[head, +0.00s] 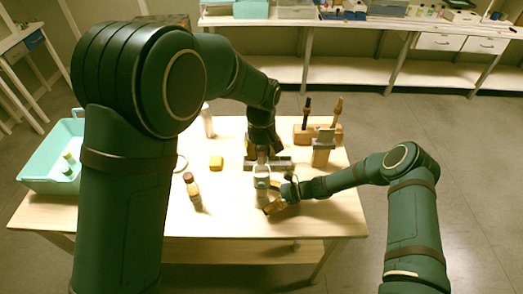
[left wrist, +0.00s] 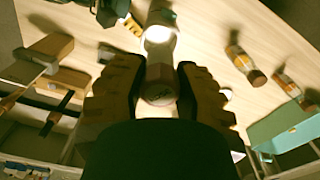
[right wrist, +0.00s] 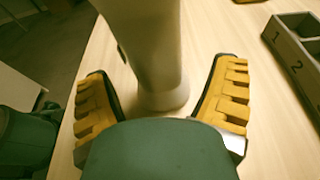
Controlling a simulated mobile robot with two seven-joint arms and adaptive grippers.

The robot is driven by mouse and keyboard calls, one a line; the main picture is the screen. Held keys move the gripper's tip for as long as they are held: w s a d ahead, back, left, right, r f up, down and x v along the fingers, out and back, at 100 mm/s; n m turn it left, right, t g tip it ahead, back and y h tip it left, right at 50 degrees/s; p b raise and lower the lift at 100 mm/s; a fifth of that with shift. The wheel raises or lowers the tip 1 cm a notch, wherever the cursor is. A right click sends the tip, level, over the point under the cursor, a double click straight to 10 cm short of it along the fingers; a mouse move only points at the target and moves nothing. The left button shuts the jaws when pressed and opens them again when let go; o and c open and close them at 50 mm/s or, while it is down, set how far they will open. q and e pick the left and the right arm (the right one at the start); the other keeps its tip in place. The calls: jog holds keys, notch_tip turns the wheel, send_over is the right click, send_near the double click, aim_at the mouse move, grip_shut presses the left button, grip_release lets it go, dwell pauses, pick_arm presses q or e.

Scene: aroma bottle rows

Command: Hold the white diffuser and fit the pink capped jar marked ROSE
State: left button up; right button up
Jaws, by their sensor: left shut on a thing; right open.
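The white diffuser (head: 262,194) stands upright near the table's front edge. My right gripper (head: 274,199) is open beside the diffuser. In the right wrist view, a white column (right wrist: 158,65), seemingly the diffuser, stands between its spread yellow fingers (right wrist: 160,100). I cannot tell whether they touch it.
A teal tray (head: 36,160) with bottles is at far left. A wooden holder (head: 332,134) with tools is at back right. A numbered grey rack (right wrist: 287,48) is close by. Front right is clear.

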aim_at(261, 167)
jog(key=shift+a+f, duration=0.1)
jog(key=shift+a, duration=0.1)
jog(key=c, duration=0.9)
jog(key=shift+c, duration=0.2)
pick_arm(q)
jog(key=shift+f, duration=0.2)
jog(key=shift+a+f, duration=0.1)
jog(key=shift+f, duration=1.15)
jog(key=shift+f, duration=0.1)
jog(key=shift+f, duration=1.8)
